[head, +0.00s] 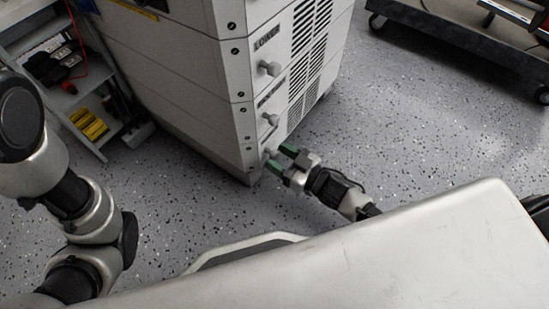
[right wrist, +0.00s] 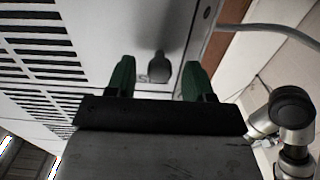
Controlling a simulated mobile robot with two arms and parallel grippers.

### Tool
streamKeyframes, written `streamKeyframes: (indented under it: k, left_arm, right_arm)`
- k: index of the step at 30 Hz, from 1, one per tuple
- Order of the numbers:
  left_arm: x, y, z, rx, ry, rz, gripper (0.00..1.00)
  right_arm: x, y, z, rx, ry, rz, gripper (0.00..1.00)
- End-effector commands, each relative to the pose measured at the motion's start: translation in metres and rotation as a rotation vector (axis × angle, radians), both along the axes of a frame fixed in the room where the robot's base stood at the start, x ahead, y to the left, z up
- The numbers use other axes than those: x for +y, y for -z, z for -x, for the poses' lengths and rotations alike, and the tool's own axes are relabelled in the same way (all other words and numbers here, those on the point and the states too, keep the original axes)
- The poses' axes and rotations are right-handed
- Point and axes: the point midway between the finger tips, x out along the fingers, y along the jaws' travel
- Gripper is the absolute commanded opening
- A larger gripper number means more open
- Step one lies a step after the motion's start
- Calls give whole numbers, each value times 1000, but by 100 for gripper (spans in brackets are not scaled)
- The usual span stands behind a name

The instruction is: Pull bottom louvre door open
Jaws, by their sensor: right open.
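A grey cabinet (head: 195,75) has louvre doors stacked on its right-hand face. The bottom louvre door (head: 256,150) sits low, near the floor, and looks flush with the cabinet. Its dark knob (right wrist: 158,66) shows in the right wrist view. My right gripper (head: 284,163) is at this door, with its green fingers open. In the right wrist view the knob lies between the two fingertips, with a gap on each side. In the head view the fingers partly hide the knob. My left arm shows at the left, but its gripper is out of view.
Above are a louvre door labelled LOWER with a knob (head: 270,68) and another door knob (head: 271,119). A grey shelf unit (head: 70,110) with tools stands left of the cabinet. A dark wheeled cart (head: 450,35) is at the top right. The speckled floor (head: 410,125) between is clear.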

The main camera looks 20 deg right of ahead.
Motion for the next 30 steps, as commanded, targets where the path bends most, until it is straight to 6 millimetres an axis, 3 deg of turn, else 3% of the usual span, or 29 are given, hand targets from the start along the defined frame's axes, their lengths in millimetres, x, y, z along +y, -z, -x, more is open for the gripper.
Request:
streamKeyframes:
  k: [6,14,24,30]
  left_arm:
    - [0,10,0,0,0,0,43]
    - [0,9,0,0,0,-1,43]
    - [0,9,0,0,0,-1,43]
    - [0,9,0,1,-1,-1,43]
  right_arm:
    - [10,0,-13,0,0,-1,53]
    - [11,-1,-13,0,0,0,53]
    - [11,0,-13,0,0,0,2]
    - [11,0,-12,1,-1,1,0]
